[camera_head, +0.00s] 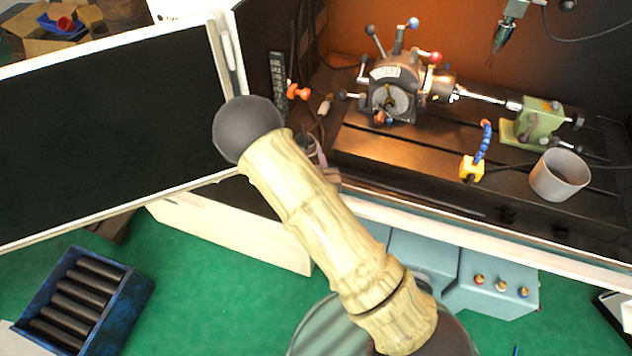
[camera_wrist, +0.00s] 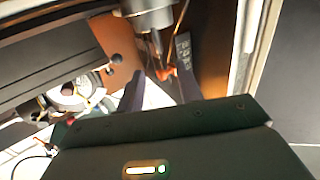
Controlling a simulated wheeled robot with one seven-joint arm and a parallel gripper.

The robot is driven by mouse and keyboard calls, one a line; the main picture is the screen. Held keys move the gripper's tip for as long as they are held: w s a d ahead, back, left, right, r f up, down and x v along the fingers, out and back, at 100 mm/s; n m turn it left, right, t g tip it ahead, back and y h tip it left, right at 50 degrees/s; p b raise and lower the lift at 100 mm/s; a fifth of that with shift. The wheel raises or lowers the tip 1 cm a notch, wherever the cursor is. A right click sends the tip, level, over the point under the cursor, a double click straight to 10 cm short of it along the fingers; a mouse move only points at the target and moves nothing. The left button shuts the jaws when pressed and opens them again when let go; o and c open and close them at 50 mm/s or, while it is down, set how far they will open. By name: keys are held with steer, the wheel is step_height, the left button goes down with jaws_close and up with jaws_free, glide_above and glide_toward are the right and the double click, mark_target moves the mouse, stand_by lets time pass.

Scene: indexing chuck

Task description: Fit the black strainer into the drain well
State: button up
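My gripper (camera_wrist: 160,78) shows in the wrist view with its two dark fingers apart and nothing visibly held between them. In the head view it is mostly hidden behind my arm; a bit of it shows near the left end of the machine bed. I cannot clearly make out a black strainer in either view. A grey open-topped cylinder (camera_head: 560,176) stands on the right of the bed, well away from my gripper; I cannot tell whether it belongs to the task. No drain well is clearly visible; my arm and the enclosure edge hide part of the bed.
The slotted machine bed (camera_head: 392,158) carries an indexing head (camera_head: 393,88), a green tailstock (camera_head: 540,125) and a blue hose on a yellow base (camera_head: 472,168). An orange knob (camera_head: 292,91) is at the back left. An open door panel (camera_head: 110,120) stands left.

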steer(key=s+d+p, duration=0.1)
steer(key=s+p, duration=0.4)
steer(key=s, duration=0.2)
steer(key=shift+d, duration=0.15)
steer(key=shift+s, duration=0.1)
stand_by(0.7)
